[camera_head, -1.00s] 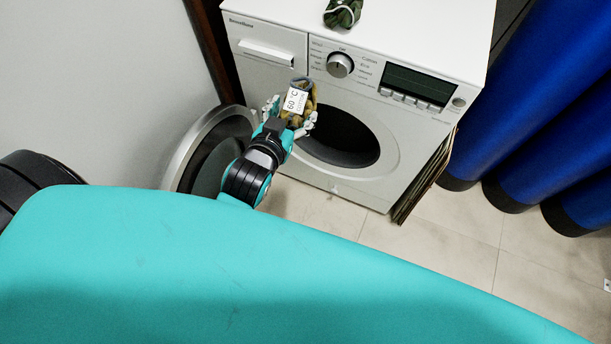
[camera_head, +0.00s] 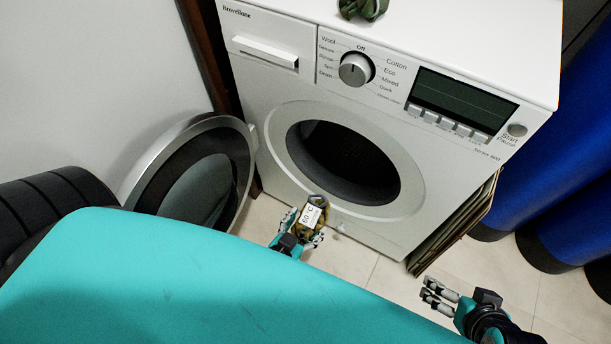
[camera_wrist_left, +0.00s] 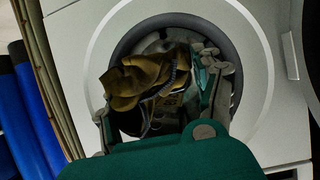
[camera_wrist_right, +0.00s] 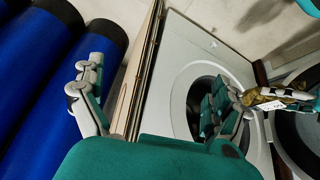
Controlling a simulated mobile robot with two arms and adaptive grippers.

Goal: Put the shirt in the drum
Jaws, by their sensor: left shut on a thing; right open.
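My left gripper (camera_head: 302,229) is shut on the shirt (camera_head: 313,204), a bundled olive-yellow cloth with a white tag reading 60 °C. In the head view it is just below the round drum opening (camera_head: 345,162) of the white washing machine. In the left wrist view the cloth (camera_wrist_left: 140,82) is between the fingers with the drum opening behind it. The drum looks dark; its inside is hard to see. The machine's round door (camera_head: 205,180) stands open to the left. My right gripper (camera_head: 430,294) is open and empty, low at the right; its spread fingers fill the right wrist view.
A rolled dark green patterned cloth (camera_head: 362,8) lies on top of the machine. Flat brown panels (camera_head: 455,232) lean at its right side, with blue cylinders (camera_head: 560,190) beyond. A grey wall is on the left. A teal surface (camera_head: 200,285) fills the foreground.

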